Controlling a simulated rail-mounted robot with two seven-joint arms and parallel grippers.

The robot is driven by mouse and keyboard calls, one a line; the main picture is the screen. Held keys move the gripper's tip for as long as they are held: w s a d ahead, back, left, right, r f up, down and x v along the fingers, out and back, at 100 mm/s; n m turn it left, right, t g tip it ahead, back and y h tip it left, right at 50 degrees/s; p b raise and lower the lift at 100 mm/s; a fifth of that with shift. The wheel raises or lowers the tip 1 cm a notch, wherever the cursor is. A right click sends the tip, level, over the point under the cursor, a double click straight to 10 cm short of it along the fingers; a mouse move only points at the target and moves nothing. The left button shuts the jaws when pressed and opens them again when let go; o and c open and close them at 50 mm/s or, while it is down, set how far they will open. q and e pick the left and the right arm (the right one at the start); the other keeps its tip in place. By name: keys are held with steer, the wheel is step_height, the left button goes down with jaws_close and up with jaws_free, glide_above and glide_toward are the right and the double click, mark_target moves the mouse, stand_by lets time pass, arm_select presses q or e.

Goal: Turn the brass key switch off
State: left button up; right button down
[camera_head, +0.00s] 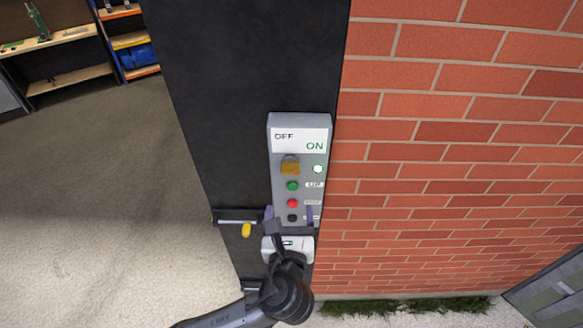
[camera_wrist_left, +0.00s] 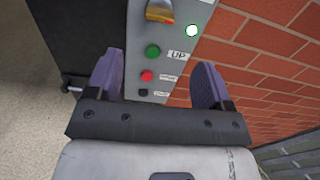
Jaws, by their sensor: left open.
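The brass key switch (camera_head: 290,167) sits on a grey control box (camera_head: 279,215) fixed to a dark panel, below the labels OFF and ON. A lit white lamp (camera_head: 318,169) is just to its right. The key switch also shows at the top of the left wrist view (camera_wrist_left: 160,11), partly cut off. My left gripper (camera_head: 289,213) is open and empty in front of the lower part of the box, below the key switch. Its two purple fingers (camera_wrist_left: 157,82) stand on either side of the box in the left wrist view. My right gripper is not in view.
Below the key are a green UP button (camera_head: 292,185), a red button (camera_head: 292,203) and a dark button (camera_head: 292,218). A brick wall (camera_head: 450,150) lies to the right. A bar with a yellow piece (camera_head: 246,230) is left of the gripper. Shelves stand far left.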

mark_target(290, 174)
arm_select(q)
steer(key=w+p, duration=0.2)
steer(key=w, duration=1.2)
steer(key=shift+d, duration=0.15)
steer(key=shift+s, duration=0.1)
steer(key=c, duration=0.9)
